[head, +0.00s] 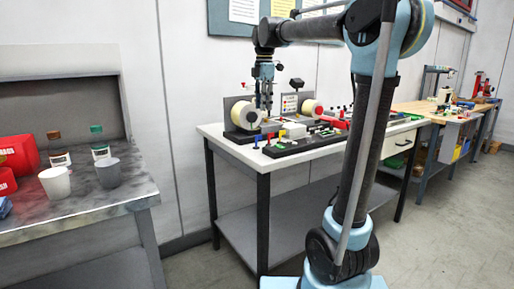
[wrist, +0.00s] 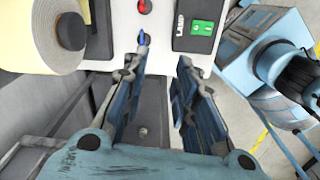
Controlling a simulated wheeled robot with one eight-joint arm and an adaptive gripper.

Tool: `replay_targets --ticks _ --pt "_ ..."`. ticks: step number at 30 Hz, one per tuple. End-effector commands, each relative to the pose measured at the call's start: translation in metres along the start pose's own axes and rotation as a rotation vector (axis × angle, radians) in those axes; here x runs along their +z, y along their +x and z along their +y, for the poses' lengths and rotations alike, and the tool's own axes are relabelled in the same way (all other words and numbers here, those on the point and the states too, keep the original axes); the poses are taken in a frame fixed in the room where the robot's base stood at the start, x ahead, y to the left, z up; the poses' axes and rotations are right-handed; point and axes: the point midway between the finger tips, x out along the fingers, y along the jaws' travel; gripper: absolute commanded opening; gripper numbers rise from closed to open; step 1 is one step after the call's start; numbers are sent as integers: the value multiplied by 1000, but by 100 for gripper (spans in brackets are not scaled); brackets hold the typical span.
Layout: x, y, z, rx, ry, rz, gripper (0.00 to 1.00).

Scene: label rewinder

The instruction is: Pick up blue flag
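A small blue piece that looks like the blue flag (head: 256,142) stands near the front left edge of the white bench, beside a small red piece (head: 270,137). In the wrist view the blue flag (wrist: 142,39) is just beyond the left fingertip, close to the bench edge, with the red piece (wrist: 144,6) above it. My gripper (head: 264,107) hangs pointing down over the left part of the bench. In the wrist view my gripper (wrist: 162,62) has its fingers apart with nothing between them. The flag's exact shape is too small to tell.
A cream label roll (wrist: 40,36) lies close to the left of the fingers. A black panel marked LAMP, with a green switch (wrist: 202,27), is on the right. Another roll (head: 311,108) stands farther right on the white bench (head: 228,146). A grey counter (head: 75,216) holds cups at left.

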Motion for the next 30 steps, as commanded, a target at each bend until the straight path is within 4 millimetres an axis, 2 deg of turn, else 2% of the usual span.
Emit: replay_targets --ticks 1,4,8,11,30 --pt "-6 -5 11 -5 -48 1 27" --pt "-13 -10 24 -11 -124 2 27" --pt "-15 -13 31 -15 -170 3 27" --pt "-13 -5 32 -16 -174 3 27" --pt "-5 97 28 -16 -160 3 27"
